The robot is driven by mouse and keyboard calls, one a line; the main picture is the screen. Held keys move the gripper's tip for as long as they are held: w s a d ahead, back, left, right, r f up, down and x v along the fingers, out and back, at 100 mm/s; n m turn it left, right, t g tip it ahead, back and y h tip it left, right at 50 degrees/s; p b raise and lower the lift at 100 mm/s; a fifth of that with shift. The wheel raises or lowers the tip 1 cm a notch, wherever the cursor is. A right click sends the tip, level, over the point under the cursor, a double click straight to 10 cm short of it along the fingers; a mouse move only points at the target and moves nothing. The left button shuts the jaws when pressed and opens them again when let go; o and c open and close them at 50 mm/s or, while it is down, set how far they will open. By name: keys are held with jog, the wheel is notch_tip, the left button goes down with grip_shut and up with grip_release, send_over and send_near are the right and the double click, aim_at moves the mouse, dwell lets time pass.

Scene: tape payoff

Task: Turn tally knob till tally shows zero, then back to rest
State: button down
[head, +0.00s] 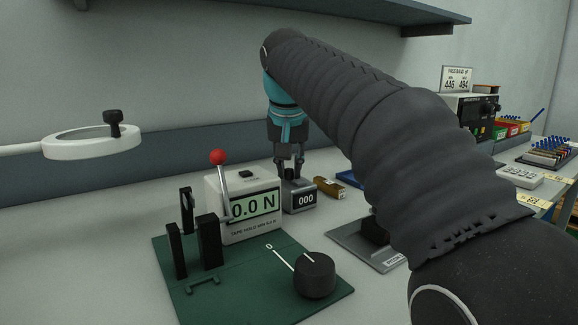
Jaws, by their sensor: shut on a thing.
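The tally counter (299,202) is a small grey box on the bench, just right of the force gauge. Its display reads 000. The dark tally knob (289,180) is on top of the box, mostly hidden by the fingers. My gripper (289,171) points straight down over the counter, with its fingers around the knob and shut on it. My arm comes in from the right in a dark ribbed sleeve and covers part of the bench.
The force gauge (241,207) reads 0.0 N, with a red-balled lever (218,157) close left of my gripper. A green base (200,300) carries black posts and a dial (315,274). A magnifier ring (90,142) is at left. A shelf (350,10) hangs above.

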jog(key=n, duration=0.1)
jog(key=n+y, duration=0.1)
jog(key=n, duration=0.1)
jog(key=n+y, duration=0.1)
jog(key=n, duration=0.1)
jog(key=shift+w+d, duration=0.1)
jog(key=shift+d, duration=0.15)
jog(key=n+g, duration=0.1)
jog(key=n, duration=0.2)
jog(key=n+g+y, duration=0.1)
jog(key=n, duration=0.1)
jog(key=shift+n+y, duration=0.3)
jog(key=shift+n, duration=0.1)
jog(key=c, duration=1.1)
grip_release()
jog(key=shift+o, duration=0.2)
